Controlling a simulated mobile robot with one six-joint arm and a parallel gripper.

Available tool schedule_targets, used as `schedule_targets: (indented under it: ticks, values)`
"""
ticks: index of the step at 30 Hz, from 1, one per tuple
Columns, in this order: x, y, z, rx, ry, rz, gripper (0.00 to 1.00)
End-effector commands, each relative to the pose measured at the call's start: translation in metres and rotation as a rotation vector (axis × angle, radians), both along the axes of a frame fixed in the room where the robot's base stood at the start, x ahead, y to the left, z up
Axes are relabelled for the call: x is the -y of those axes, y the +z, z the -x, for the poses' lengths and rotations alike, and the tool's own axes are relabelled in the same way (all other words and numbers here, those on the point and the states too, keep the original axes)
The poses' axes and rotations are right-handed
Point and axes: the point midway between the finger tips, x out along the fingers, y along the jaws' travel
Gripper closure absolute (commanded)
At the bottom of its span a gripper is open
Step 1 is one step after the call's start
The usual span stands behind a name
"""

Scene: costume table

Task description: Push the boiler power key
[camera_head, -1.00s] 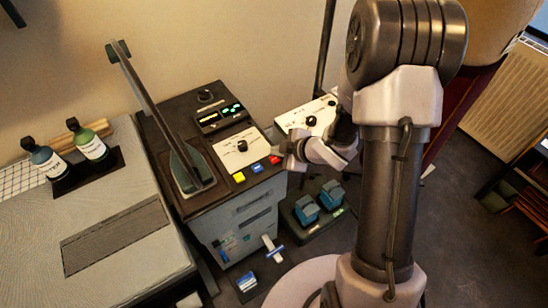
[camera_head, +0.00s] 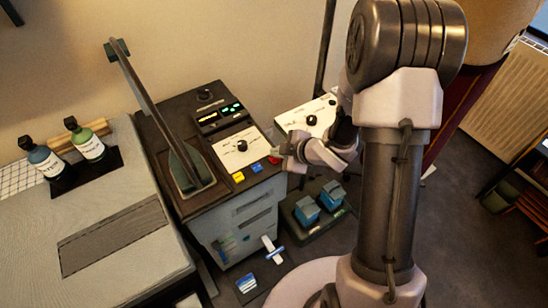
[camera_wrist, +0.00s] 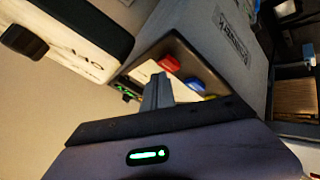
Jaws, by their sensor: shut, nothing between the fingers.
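A dark-topped machine with a grey body (camera_head: 245,215) carries a yellow key (camera_head: 238,177), a blue key (camera_head: 257,167) and a red key (camera_head: 274,160) along its front edge. I cannot read which one is the boiler power key. My gripper (camera_head: 281,150) is shut and empty, close to the red key at the machine's right front corner. In the wrist view its fingers (camera_wrist: 156,88) reach toward the machine top, with the red key (camera_wrist: 169,63) and the blue key (camera_wrist: 194,85) beyond and to the right. The yellow key is mostly hidden there. I cannot tell whether the fingers touch anything.
A white panel with a knob (camera_head: 241,145) and a lit display (camera_head: 219,118) are on the machine top. A long lever (camera_head: 150,97) rises at its left. A second white control box (camera_head: 308,116) stands behind my gripper. Blue pedals (camera_head: 306,212) sit on the floor.

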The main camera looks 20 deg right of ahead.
Motion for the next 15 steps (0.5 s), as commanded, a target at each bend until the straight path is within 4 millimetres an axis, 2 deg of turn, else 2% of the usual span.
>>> schedule_targets:
  ticks: [15]
  values:
    - [-0.0001,-0.0070,0.0000,0.000,0.000,0.000,1.00]
